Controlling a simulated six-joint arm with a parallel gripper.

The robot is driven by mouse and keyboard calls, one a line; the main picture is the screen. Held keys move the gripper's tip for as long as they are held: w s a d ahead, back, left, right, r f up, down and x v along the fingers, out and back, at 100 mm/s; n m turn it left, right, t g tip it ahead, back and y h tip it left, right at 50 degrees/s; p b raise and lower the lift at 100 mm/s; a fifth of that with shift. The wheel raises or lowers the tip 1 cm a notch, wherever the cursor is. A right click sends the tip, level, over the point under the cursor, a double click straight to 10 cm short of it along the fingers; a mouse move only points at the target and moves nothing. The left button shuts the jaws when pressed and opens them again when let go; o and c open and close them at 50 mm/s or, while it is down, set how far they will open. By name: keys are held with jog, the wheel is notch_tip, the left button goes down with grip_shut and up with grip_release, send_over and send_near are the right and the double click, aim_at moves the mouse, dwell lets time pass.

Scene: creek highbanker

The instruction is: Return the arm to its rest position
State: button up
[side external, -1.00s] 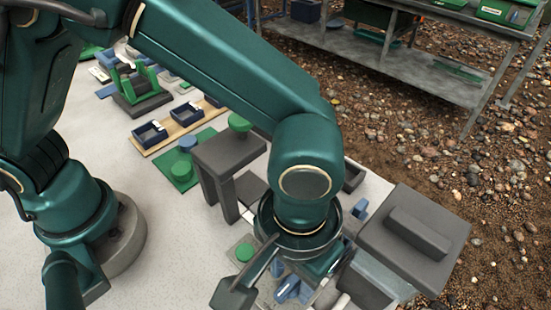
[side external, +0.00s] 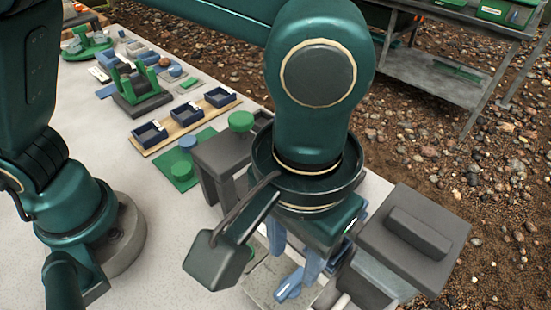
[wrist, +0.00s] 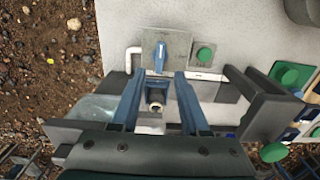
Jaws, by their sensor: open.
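My gripper (side external: 293,258) hangs below the wrist with its two blue fingers apart. In the wrist view, my gripper (wrist: 159,76) is open, and no object is held between the fingertips. A grey plate with a blue lever handle (side external: 289,284) lies below the fingers in the side view. The lever (wrist: 161,52) also shows just beyond the fingertips in the wrist view, apart from them. A dark fitting with a pale round end (wrist: 156,97) shows in the gap between the fingers, further down. My arm is bent over the work and hides part of the bench.
A grey block-topped box (side external: 412,238) stands right of the gripper. A dark grey stand (side external: 222,160) is close on the left. A green button (wrist: 205,54) sits beside the lever. Blue bins (side external: 187,115) are further back. The bench's front left (side external: 180,235) is clear.

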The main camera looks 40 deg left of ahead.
jog(key=w+a+r+n+t, duration=0.1)
jog(key=a+r, duration=0.2)
jog(key=a, duration=0.3)
jog(key=w+a+r+n+t, duration=0.1)
jog(key=a+r+t, duration=0.1)
jog(key=a, duration=0.5)
jog(key=w+a+r+n+t+h, duration=0.1)
jog(key=a+r+n, duration=0.1)
jog(key=a+r, duration=0.2)
jog(key=shift+w+a+r+t, duration=0.1)
jog(key=shift+w+a+t, duration=0.1)
jog(key=shift+a, duration=0.5)
jog(key=shift+w+a+t, duration=0.15)
jog(key=shift+a+t, duration=0.05)
jog(key=shift+a, duration=0.45)
jog(key=s+a+f+m+y, duration=0.1)
jog(key=s+a+f+m, duration=0.2)
jog(key=f+m, duration=0.1)
jog(key=shift+s+a+f+t, duration=0.15)
jog(key=shift+s+a+t, duration=0.2)
jog(key=shift+a+t, duration=0.05)
